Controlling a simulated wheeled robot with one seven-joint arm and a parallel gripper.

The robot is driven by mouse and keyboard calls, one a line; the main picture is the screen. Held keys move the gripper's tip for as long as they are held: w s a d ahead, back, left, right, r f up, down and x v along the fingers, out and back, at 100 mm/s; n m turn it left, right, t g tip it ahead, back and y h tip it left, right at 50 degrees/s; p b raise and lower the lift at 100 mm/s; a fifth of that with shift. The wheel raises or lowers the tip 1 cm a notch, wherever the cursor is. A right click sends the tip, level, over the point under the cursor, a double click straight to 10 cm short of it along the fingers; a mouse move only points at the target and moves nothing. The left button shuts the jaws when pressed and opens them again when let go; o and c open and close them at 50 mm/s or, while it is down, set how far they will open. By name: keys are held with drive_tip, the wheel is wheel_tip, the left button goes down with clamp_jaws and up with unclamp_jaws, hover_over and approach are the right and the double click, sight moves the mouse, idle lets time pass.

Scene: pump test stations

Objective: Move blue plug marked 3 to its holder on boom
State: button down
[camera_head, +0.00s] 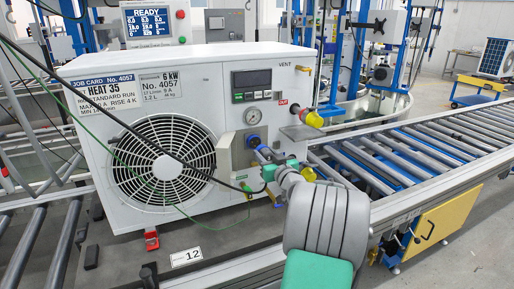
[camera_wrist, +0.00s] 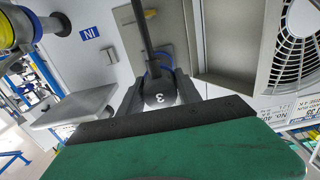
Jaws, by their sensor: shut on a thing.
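My gripper (camera_wrist: 158,97) is shut on a dark plug marked with a white 3 (camera_wrist: 158,100). A black cable (camera_wrist: 140,28) runs from the plug, and a blue curved part shows just behind it. The wrist view does not clearly show whether the plug is seated in the panel or free of it. In the head view my gripper (camera_head: 270,174) is at the lower right front of the white heat unit (camera_head: 215,70), and its fingers and the plug are largely hidden there. I cannot make out the boom or its holder.
A blue-collared fitting (camera_head: 253,141) and a yellow-ended hose fitting (camera_head: 314,120) stick out near my gripper. A black cable (camera_head: 150,147) and green wire (camera_head: 110,180) cross the unit's front. A roller conveyor (camera_head: 400,155) lies to the right. An IN label (camera_wrist: 89,33) marks the panel.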

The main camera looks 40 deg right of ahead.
drive_tip(key=s+a+n+y, duration=0.2)
drive_tip(key=a+y, duration=0.1)
drive_tip(key=a, duration=1)
drive_tip(key=s+a+n+y, duration=0.2)
drive_tip(key=a+y, duration=0.1)
drive_tip(key=a, duration=1.1)
drive_tip(key=s+a+r+n+y, duration=0.1)
drive_tip(key=s+a+n+y, duration=0.1)
drive_tip(key=a, duration=1.1)
drive_tip(key=shift+s+a+n+y, duration=0.3)
drive_tip(key=shift+s+a+y, duration=0.15)
drive_tip(key=shift+y, duration=0.65)
drive_tip(key=shift+s, duration=0.1)
